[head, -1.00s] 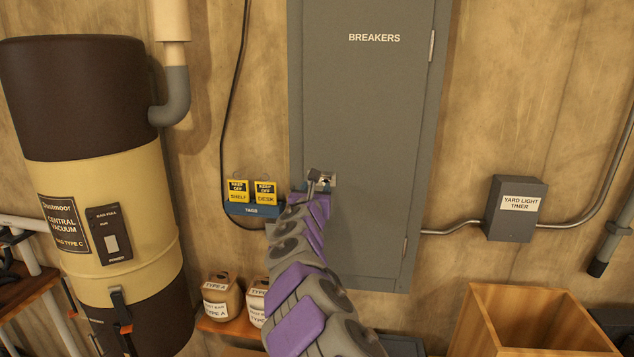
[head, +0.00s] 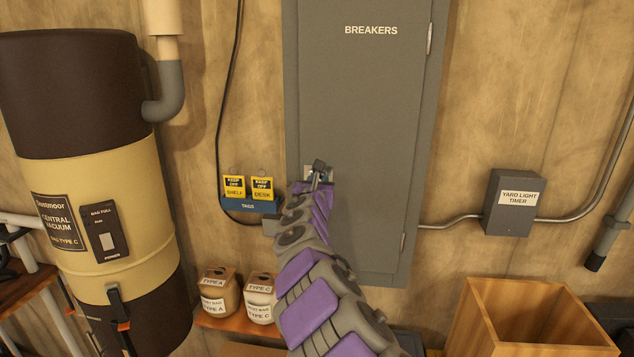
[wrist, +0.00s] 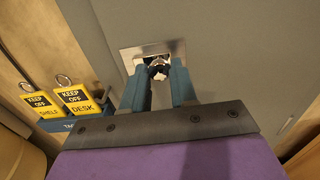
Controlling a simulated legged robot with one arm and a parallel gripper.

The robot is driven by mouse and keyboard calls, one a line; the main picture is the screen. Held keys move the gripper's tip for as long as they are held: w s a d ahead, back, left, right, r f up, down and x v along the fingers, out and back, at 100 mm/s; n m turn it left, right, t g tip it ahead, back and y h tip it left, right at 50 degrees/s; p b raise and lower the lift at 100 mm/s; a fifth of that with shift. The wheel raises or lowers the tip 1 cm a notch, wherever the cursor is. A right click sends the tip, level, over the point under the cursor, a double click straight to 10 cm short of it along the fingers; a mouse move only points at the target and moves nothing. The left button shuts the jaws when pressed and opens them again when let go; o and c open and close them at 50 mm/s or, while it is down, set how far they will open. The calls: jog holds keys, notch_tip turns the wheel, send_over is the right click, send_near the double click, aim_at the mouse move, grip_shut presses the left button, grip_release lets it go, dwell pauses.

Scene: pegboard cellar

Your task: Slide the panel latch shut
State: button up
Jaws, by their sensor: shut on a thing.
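The grey breaker panel (head: 365,120) is on the wall, its door closed. The latch's silver plate (head: 307,172) is at the door's lower left edge, partly hidden by my gripper (head: 318,176). In the wrist view the plate (wrist: 150,50) is clear, with the small metal latch knob (wrist: 158,70) in its opening. My gripper's two blue-grey fingers (wrist: 160,84) stand either side of the knob and are shut on it. The knob's exact place along its slot is hard to tell.
A blue tag holder (head: 250,205) with two yellow "KEEP OFF" tags hangs just left of the latch. A vacuum canister (head: 95,180) is at left, a timer box (head: 514,203) and wooden bin (head: 530,320) at right.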

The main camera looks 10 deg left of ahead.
jog(key=shift+d+r, duration=0.2)
jog(key=shift+d, duration=0.4)
grip_shut()
jog(key=shift+a, duration=0.1)
jog(key=shift+a+r, duration=0.1)
jog(key=shift+a, duration=0.15)
jog(key=a+p, duration=0.3)
jog(key=shift+r, duration=0.15)
